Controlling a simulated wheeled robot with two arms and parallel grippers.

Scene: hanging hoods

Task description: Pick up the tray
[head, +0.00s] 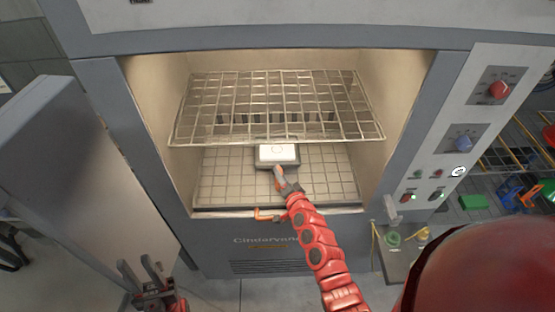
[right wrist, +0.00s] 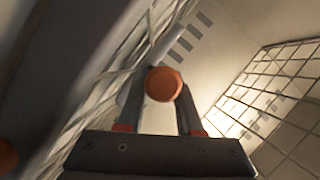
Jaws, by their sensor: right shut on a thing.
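A small dark-edged tray (head: 262,164) with a white top shows inside the open oven, above the lower rack. I cannot tell whether it touches the rack. My right gripper (head: 280,178) reaches into the oven at the tray's near side. In the right wrist view its fingers (right wrist: 160,92) are shut around a grey rod with a round orange end (right wrist: 163,84), which looks like the tray's handle. The far end of the rod is unclear there. My left gripper (head: 146,270) is empty at the lower left, outside the oven, with its fingers apart.
An upper wire rack (head: 275,103) spans the oven above the tray. The lower rack (head: 225,180) lies beneath. The open door (head: 85,165) stands at left; a control panel (head: 460,150) is at right. An orange bar (head: 267,216) sits at the oven's front edge.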

